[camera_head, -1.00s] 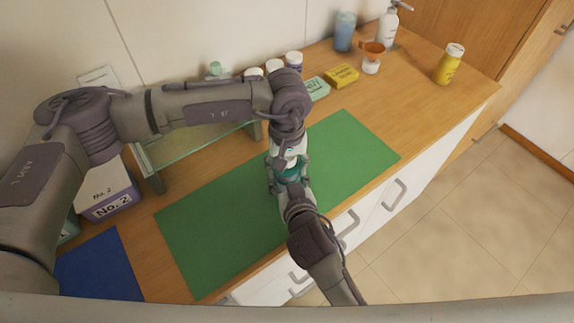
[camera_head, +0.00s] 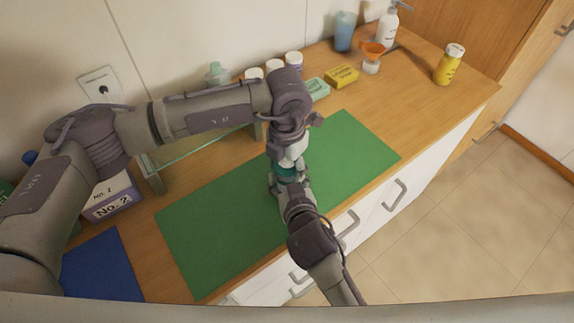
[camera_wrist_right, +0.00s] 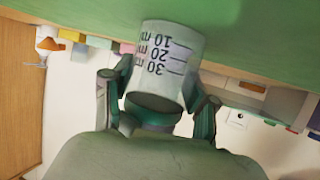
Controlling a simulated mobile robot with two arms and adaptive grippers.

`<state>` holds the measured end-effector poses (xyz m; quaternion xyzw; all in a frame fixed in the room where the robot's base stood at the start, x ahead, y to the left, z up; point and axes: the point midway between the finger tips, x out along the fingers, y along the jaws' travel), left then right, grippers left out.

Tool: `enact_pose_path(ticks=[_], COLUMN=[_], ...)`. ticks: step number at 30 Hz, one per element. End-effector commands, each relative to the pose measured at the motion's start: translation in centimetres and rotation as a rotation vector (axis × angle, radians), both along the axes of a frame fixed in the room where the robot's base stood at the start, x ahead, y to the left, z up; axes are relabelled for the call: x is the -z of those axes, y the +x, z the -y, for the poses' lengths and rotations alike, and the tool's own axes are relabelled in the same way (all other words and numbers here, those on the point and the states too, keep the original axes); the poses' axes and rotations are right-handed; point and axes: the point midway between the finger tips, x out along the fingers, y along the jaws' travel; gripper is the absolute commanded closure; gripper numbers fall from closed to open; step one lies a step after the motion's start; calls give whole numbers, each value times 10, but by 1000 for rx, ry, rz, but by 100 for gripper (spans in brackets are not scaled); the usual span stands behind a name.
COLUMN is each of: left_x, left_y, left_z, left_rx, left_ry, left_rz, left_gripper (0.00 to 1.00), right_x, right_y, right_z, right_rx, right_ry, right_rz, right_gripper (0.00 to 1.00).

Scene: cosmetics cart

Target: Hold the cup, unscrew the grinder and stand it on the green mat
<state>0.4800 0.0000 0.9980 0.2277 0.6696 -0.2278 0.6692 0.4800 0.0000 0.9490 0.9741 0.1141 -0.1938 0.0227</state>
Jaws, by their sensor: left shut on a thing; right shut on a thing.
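The pale cup (camera_wrist_right: 168,60) with dark ml markings shows in the right wrist view, which is upside down; by its print it is upright. My right gripper (camera_head: 289,186) is shut on the cup, with fingers on both sides of it. The teal grinder (camera_head: 288,173) shows as a small strip between my two grippers in the head view. My left gripper (camera_head: 290,160) comes down from above and is shut on the grinder. The green mat (camera_head: 220,225) lies below.
The mat is bare on both sides of my grippers. A blue mat (camera_head: 100,268) and a No. 2 box (camera_head: 112,200) are at left. A glass shelf (camera_head: 200,145) stands behind. Yellow box (camera_head: 341,76), yellow bottle (camera_head: 449,65), pump bottle (camera_head: 388,28) and blue cup (camera_head: 344,32) are at the back.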

Motion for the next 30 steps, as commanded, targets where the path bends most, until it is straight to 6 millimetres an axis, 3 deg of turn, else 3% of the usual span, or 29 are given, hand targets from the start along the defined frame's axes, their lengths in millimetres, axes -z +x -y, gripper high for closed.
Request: enact_pose_path(ticks=[3,9,30], left_x=[0,0,-2], left_y=[0,0,0], left_z=[0,0,0], left_rx=[-255,-506,-497], left_ry=[-1,0,0], left_rz=[-1,0,0], left_gripper=[82,82,82], right_x=[2,2,2], right_y=[0,-1,-1], right_z=[0,0,0], right_rx=[1,1,0], right_ry=[-1,-1,-1], right_rz=[-4,-4,-4], right_gripper=[100,100,100])
